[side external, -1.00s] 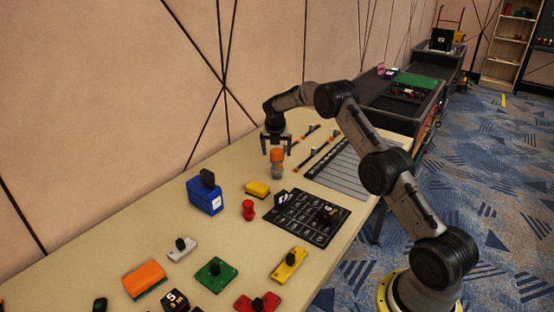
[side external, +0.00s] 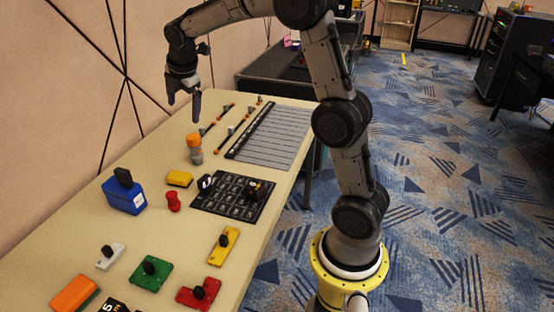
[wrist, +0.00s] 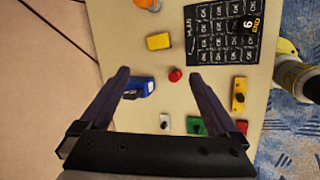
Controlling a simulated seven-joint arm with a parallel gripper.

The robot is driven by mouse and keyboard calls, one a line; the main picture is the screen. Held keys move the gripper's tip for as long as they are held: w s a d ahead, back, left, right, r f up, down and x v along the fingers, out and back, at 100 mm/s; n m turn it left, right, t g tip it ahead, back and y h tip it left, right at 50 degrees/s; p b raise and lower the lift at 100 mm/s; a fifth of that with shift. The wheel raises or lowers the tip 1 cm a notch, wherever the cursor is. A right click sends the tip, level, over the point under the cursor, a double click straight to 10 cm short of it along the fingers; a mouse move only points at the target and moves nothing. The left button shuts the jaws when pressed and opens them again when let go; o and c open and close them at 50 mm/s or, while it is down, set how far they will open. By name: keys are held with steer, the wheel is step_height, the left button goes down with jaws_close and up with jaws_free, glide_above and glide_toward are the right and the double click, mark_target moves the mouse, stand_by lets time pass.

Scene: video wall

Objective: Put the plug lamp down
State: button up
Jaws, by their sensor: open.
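The plug lamp (side external: 195,149), taken to be the small upright piece with an orange top and grey lower part, stands on the table (side external: 150,160) near its wall side. Its orange top shows at the upper edge of the wrist view (wrist: 148,4). My gripper (side external: 184,108) is above the table, higher than the lamp and apart from it. In the wrist view its fingers (wrist: 159,74) are spread wide with nothing between them held.
A blue box (side external: 124,194), yellow block (side external: 179,178) and red knob piece (side external: 173,201) stand near the lamp. A black grid mat (side external: 228,200) and grey striped panel (side external: 275,135) lie to the right. Coloured switch pieces, including a green one (side external: 151,274), sit at the front.

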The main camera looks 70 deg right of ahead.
steer(key=s+a+r+m+t+y, duration=0.1)
steer(key=s+a+r+m, duration=0.2)
steer(key=s+a, duration=0.3)
steer(key=s+a+r+m, duration=0.2)
steer(key=s+a+m, duration=0.15)
steer(key=s, duration=0.45)
steer(key=s+a+f+m, duration=0.1)
steer(key=s+a+m, duration=0.1)
steer(key=s, duration=0.3)
steer(key=s+a+f+m+y, duration=0.1)
steer(key=s+a+f+m, duration=0.1)
steer(key=s, duration=0.4)
steer(key=s+a+f+m, duration=0.1)
steer(key=s+a+m, duration=0.1)
steer(key=s+m, duration=0.2)
steer(key=shift+s+a+f+m+t+y, duration=0.25)
steer(key=shift+s+m+t+y, duration=0.15)
steer(key=shift+s, duration=0.75)
